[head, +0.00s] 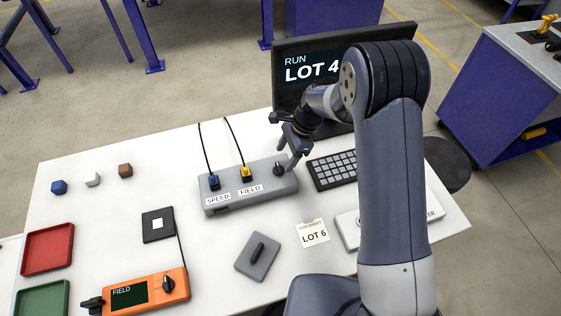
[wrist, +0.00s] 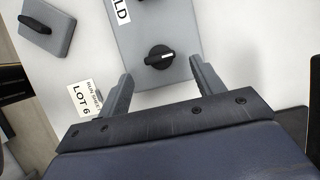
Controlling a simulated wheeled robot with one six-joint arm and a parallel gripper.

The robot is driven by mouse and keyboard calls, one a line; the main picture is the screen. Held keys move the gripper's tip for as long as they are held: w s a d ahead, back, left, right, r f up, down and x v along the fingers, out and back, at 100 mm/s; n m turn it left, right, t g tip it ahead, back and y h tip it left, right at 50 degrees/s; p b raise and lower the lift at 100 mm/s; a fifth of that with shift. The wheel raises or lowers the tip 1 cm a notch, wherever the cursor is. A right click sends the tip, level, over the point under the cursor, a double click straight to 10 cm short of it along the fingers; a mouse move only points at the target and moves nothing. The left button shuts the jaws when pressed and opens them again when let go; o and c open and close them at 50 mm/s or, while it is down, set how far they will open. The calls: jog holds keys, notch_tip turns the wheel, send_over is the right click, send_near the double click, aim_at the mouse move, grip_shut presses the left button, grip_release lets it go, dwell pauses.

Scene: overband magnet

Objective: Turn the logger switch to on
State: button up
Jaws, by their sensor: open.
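A grey box (head: 235,196) labelled SPEED and FIELD stands mid-table. A black rotary knob (head: 279,169) sits at its right end. In the wrist view the knob (wrist: 159,57) carries a white pointer line pointing right and slightly up. My gripper (head: 286,150) is open and empty above that end. In the wrist view its fingers (wrist: 160,72) lie either side of the knob, apart from it. No logger label is readable; a white box (head: 348,228) behind my arm shows only lettering ending in "ER".
A blue plug (head: 214,182) and a yellow plug (head: 246,173) with cables stand in the grey box. A keyboard (head: 333,170) and monitor (head: 300,70) are close to my gripper. A grey plate with black handle (head: 258,254), LOT 6 card (head: 313,233) and orange FIELD unit (head: 150,291) lie nearer.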

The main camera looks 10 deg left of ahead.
aim_at(279, 166)
jog(key=shift+p+x, duration=0.35)
jog(key=shift+x, duration=2)
jog(key=c, duration=1)
